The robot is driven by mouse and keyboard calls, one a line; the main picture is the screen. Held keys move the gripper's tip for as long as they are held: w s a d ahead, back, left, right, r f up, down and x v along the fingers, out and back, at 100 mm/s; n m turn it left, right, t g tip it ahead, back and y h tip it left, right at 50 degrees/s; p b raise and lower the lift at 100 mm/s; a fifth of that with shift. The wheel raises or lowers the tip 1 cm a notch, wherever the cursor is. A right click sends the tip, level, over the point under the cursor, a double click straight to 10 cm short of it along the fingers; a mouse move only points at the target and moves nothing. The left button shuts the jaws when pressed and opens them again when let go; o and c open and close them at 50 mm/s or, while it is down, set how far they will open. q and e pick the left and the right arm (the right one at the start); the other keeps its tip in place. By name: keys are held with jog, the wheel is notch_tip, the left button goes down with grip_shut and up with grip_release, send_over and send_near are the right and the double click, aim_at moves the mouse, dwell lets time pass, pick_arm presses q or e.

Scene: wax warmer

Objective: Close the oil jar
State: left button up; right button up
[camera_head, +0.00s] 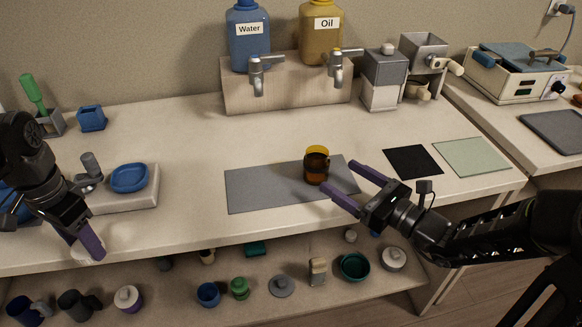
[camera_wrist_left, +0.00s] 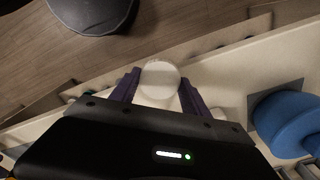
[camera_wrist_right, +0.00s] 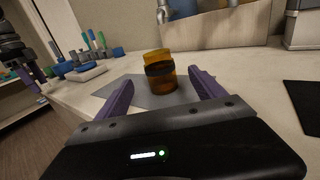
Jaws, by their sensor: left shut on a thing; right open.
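The amber oil jar (camera_head: 316,170) stands upright on the grey mat (camera_head: 255,189); no lid shows on it. It also shows in the right wrist view (camera_wrist_right: 160,74), between the fingers and beyond them. My right gripper (camera_head: 338,177) is open and empty just right of the jar, its fingers pointing at it. My left gripper (camera_head: 91,246) is at the table's front left edge. It is shut on a white round piece (camera_wrist_left: 160,79), seen between its fingers in the left wrist view. I cannot tell whether that piece is the jar's lid.
A dispenser stand (camera_head: 290,94) with Water and Oil bottles is at the back. A scale with a blue dish (camera_head: 129,178) stands left. Black (camera_head: 412,162) and green (camera_head: 470,157) mats lie right. Several cups and jars fill the lower shelf. The counter between scale and grey mat is clear.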

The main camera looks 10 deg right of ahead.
aim_at(327, 168)
pick_arm(q)
jog(key=shift+r, duration=0.3)
pick_arm(e)
jog(key=x, duration=0.5)
jog(key=shift+w+a, duration=0.3)
pick_arm(q)
jog(key=shift+r+p, duration=0.5)
jog(key=shift+p, duration=0.25)
pick_arm(e)
jog(key=shift+x, duration=2.6)
jog(key=shift+c, duration=0.6)
jog(key=c, duration=1.5)
